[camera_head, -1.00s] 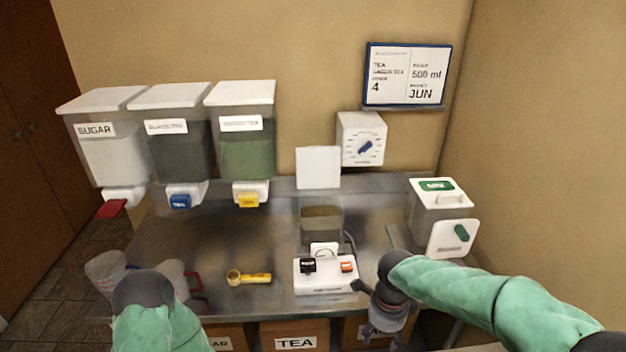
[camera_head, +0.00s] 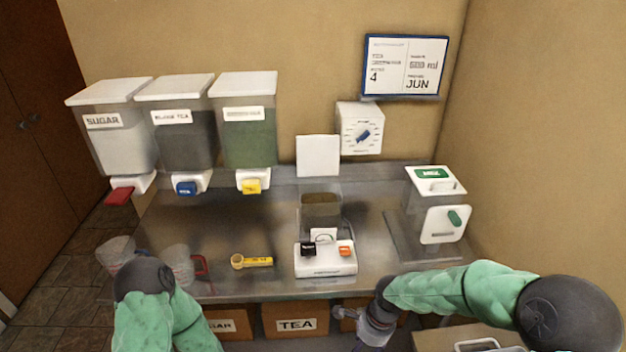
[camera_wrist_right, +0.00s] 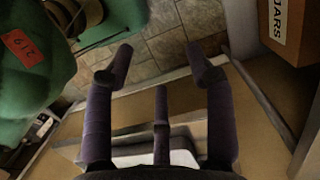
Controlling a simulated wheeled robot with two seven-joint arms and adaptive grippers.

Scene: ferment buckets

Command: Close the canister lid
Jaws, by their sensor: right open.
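The clear canister (camera_head: 320,209) holds brown contents and stands at the middle of the counter, behind a white device. Its white square lid (camera_head: 318,156) stands upright at the back, open. My right gripper (camera_head: 352,322) is low at the counter's front edge, apart from the canister and partly hidden by its own wrist. In the right wrist view the gripper (camera_wrist_right: 160,60) is open and empty, with its fingers spread over the floor. My left arm shows at the lower left, but its gripper is not visible.
The white device (camera_head: 325,259) with black and orange controls sits before the canister. A yellow scoop (camera_head: 252,261) and clear jugs (camera_head: 178,265) lie left. Three dispensers (camera_head: 247,130) hang at back left. A white-lidded bin (camera_head: 436,205) stands right. Boxes (camera_head: 295,320) sit below the counter.

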